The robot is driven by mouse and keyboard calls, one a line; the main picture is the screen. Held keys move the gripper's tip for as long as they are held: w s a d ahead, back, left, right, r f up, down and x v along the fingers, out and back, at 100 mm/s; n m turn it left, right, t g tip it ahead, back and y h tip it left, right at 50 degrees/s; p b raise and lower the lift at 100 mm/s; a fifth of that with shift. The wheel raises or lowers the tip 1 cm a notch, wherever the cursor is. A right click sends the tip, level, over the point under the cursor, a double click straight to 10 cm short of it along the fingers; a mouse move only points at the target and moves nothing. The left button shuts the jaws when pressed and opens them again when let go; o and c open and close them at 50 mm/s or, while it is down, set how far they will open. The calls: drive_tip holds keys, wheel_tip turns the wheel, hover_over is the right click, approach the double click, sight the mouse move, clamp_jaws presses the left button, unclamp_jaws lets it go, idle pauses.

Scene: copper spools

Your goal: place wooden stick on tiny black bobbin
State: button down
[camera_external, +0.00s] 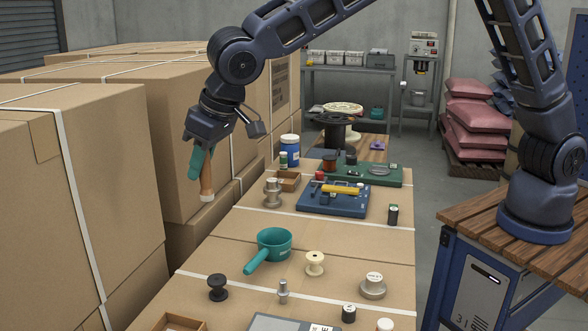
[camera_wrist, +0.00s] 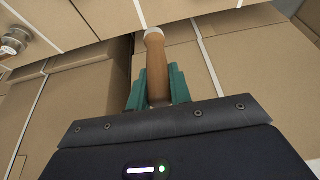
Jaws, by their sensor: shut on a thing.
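My gripper (camera_external: 202,168) has teal fingers and is shut on the wooden stick (camera_external: 207,183), a brown handle with a pale tip pointing down. The stick hangs in the air left of the tabletop of boxes, in front of the tall cartons. In the wrist view the stick (camera_wrist: 153,58) stands between the teal fingers (camera_wrist: 156,80), its pale end away from the palm. The tiny black bobbin (camera_external: 217,288) stands upright at the front left of the tabletop, below the gripper and apart from it. I cannot see the bobbin in the wrist view.
A teal pot (camera_external: 273,243), a cream spool (camera_external: 315,263) and a grey metal spool (camera_external: 272,192) stand on the tabletop. A metal spool also shows in the wrist view (camera_wrist: 14,40). A blue tray (camera_external: 335,198) lies farther back. Tall cartons (camera_external: 75,185) rise at the left.

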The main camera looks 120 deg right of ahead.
wheel_tip(320, 180, down, 19)
drive_tip(key=shift+r, duration=0.2)
idle(0.4)
drive_tip(key=shift+f, duration=0.15)
drive_tip(key=c, duration=1.3)
unclamp_jaws()
